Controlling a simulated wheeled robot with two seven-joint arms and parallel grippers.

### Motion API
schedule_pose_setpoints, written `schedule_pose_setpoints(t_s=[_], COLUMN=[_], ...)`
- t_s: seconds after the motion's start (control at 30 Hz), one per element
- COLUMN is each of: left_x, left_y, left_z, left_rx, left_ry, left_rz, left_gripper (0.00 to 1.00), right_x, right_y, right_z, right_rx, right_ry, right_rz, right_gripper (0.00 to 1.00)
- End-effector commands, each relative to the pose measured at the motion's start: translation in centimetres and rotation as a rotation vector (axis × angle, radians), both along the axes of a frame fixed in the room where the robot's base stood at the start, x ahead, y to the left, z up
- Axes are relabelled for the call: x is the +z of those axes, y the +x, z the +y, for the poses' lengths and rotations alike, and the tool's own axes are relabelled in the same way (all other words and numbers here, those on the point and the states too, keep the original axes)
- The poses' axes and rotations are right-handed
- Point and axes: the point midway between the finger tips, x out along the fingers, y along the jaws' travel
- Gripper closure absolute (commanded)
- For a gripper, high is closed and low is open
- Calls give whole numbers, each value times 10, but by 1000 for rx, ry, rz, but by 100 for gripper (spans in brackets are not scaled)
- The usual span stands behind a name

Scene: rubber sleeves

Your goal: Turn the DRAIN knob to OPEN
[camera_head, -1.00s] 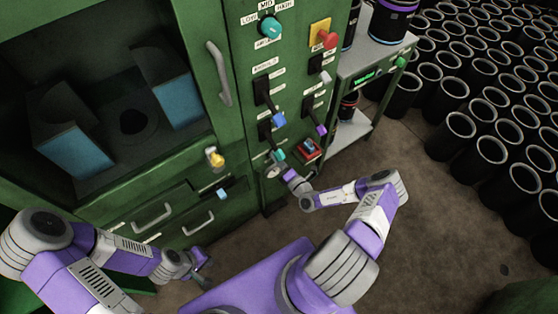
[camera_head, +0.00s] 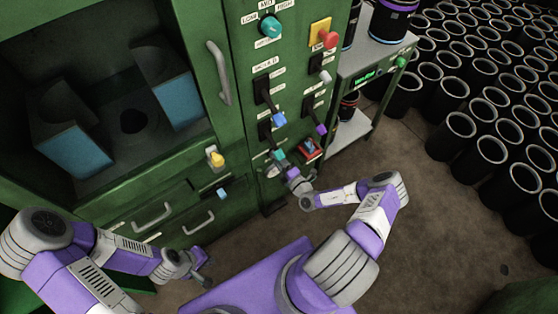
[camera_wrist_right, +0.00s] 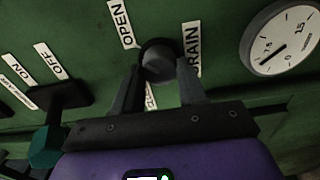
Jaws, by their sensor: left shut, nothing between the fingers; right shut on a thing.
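The DRAIN knob (camera_wrist_right: 158,66) is a grey round knob on the green panel in the right wrist view. The OPEN label (camera_wrist_right: 125,24) lies up and left of it, the DRAIN label (camera_wrist_right: 192,48) to its right. Another label below is mostly hidden by my fingers. My right gripper (camera_wrist_right: 160,78) is shut on the knob, one finger on each side. Its pointer direction cannot be told. In the head view my right gripper (camera_head: 286,171) is at the panel's lower part and hides the knob. My left gripper (camera_head: 206,273) is shut and empty, low and away from the panel.
A pressure gauge (camera_wrist_right: 283,40) is right of the knob. A teal-ended lever (camera_wrist_right: 46,146) with ON and OFF labels is at lower left in the wrist view. A red switch (camera_head: 309,149) and several levers are close above my right gripper. A side table (camera_head: 375,55) stands right.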

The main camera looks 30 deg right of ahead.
Motion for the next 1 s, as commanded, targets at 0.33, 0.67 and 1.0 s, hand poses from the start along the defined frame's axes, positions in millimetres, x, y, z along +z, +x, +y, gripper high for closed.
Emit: schedule_pose_setpoints(t_s=[0.33,0.67,1.0], left_x=[0,1,16], left_y=[0,0,0], left_z=[0,0,0], left_rx=[0,0,0], left_ry=[0,0,0], left_rz=[0,0,0], left_gripper=[100,100,100], right_x=[-1,0,1], right_y=[0,-4,-56], right_z=[1,0,-5], right_rx=[1,0,-2], right_ry=[2,0,2], right_rz=[2,1,3], right_gripper=[33,33,33])
